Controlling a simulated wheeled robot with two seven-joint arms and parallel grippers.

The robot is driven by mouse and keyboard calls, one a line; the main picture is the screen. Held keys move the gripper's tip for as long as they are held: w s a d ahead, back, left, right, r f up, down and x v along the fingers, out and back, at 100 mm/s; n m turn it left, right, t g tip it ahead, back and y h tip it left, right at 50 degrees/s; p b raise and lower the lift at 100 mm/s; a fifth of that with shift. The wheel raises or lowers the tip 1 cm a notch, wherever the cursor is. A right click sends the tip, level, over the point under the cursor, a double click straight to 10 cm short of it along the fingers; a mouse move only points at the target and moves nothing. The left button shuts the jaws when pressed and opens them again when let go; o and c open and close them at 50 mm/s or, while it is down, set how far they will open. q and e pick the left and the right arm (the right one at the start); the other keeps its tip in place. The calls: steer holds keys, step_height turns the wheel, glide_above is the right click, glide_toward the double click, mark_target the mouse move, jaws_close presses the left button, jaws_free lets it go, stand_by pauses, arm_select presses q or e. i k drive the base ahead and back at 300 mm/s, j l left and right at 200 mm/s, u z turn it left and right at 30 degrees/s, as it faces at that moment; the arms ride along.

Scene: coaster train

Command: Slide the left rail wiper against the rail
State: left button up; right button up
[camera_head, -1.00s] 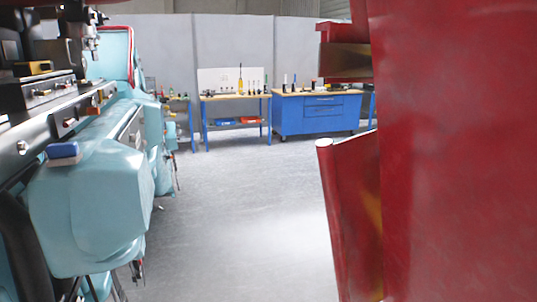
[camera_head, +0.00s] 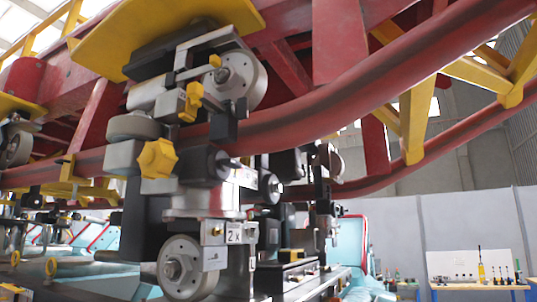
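A thick red tubular rail (camera_head: 345,92) curves from the left middle up to the upper right. A wheel assembly with an upper wheel (camera_head: 241,80) and a lower wheel (camera_head: 186,267) sits around this rail. A yellow star knob (camera_head: 157,158) and a small yellow knob (camera_head: 194,96) are on it. Black blocks lie close to the rail, including one just below it (camera_head: 204,163). I cannot tell for sure which part is the left rail wiper or whether it touches the rail. Neither gripper is in view.
A second red rail (camera_head: 450,137) runs behind, with yellow struts (camera_head: 417,115) between. A yellow plate (camera_head: 118,38) overhangs the assembly. A teal train body (camera_head: 352,246) stands behind it. A workbench with tools (camera_head: 483,288) is at the far right.

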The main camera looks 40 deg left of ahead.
mark_target(195, 91)
steer(key=u, duration=0.4)
steer(key=j+u, duration=0.1)
steer(key=u, duration=0.3)
steer(key=j+u, duration=0.1)
steer(key=u, duration=0.3)
steer(key=j+u, duration=0.1)
steer(key=u, duration=0.3)
